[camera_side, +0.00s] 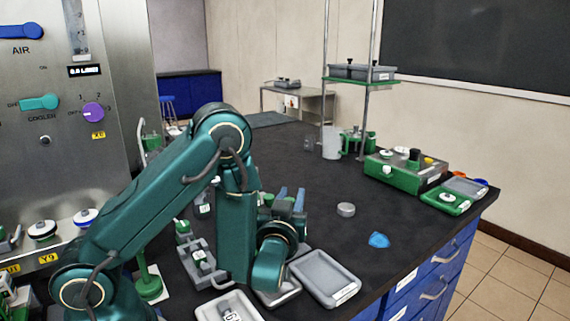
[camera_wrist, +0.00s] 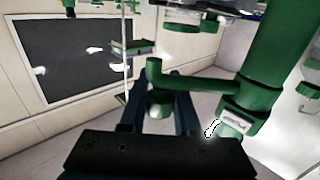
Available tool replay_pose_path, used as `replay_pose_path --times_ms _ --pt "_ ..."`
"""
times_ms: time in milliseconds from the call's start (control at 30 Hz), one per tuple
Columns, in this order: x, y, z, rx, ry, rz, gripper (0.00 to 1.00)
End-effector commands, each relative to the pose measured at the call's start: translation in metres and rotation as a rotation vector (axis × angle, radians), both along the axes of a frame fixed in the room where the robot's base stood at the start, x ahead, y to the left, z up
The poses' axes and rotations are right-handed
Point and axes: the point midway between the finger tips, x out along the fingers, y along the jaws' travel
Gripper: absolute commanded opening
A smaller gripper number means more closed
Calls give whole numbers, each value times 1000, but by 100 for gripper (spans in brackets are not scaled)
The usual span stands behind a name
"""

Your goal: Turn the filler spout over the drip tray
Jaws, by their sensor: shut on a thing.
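In the wrist view, my gripper (camera_wrist: 158,95) is shut on the filler spout (camera_wrist: 195,76), with a dark finger on each side of its green downturned end. The spout's arm runs right to a thick green upright column (camera_wrist: 268,65). In the side view, the blue fingertips of my gripper (camera_side: 290,198) show behind my arm, which hides most of the spout. Shallow grey trays lie on the dark bench in front: one (camera_side: 351,291) at the right and another (camera_side: 205,312) nearer. I cannot tell which is the drip tray.
A steel panel (camera_side: 45,130) with knobs stands at left. A round grey lid (camera_side: 346,209) and a blue scrap (camera_side: 379,240) lie on the bench. A green instrument box (camera_side: 405,172) stands farther back. The bench's right middle is mostly clear.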

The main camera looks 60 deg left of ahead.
Motion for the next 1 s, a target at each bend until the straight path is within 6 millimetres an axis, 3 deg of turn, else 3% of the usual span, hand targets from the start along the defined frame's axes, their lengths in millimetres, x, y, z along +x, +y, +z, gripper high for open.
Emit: replay_pose_path --times_ms 100,133,200,633,1000 --pt "0 1 1 3 -4 4 0" --pt "0 1 1 3 -4 4 42" --pt "0 1 1 2 -4 4 61" --pt "2 2 1 1 -3 30 61" --pt "8 24 0 -1 -4 291 61"
